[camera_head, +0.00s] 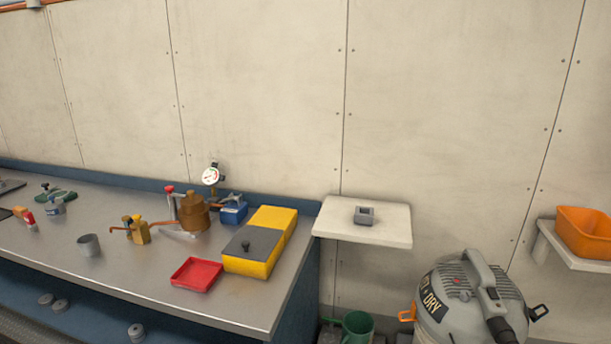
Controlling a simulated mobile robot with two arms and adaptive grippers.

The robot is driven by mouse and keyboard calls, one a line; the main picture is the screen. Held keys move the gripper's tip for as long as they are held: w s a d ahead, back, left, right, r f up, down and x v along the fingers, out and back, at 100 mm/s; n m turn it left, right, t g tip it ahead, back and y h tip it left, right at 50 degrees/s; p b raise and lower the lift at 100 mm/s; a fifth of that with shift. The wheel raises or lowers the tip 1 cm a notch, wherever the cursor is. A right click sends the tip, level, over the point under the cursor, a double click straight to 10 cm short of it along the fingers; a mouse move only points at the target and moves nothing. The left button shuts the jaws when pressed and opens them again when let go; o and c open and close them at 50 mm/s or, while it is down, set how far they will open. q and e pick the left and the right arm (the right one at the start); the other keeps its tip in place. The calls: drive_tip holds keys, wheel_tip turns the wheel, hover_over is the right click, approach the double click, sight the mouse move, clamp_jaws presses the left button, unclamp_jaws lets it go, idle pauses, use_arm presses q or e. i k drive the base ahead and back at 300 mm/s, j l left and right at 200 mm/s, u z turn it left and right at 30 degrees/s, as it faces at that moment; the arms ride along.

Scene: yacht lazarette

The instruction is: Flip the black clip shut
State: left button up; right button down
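The black clip (540,312) is at the right side of the grey wet/dry vacuum (455,306) in the head view. It is a small loop that sticks outward from the vacuum's rim and looks swung open. An orange clip (407,312) sticks out at the vacuum's left side. The vacuum's lower part is cut off by the bottom of the frame. Neither of my grippers is in view.
A metal workbench (130,290) with tools, a yellow box (262,262) and a red tray (196,274) fills the left. A white shelf (335,219) holds a small grey block (364,215). An orange bin (585,232) sits on a right shelf. A green can (357,328) stands below.

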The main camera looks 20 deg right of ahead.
sight(533, 316)
drive_tip(key=z, duration=1.95)
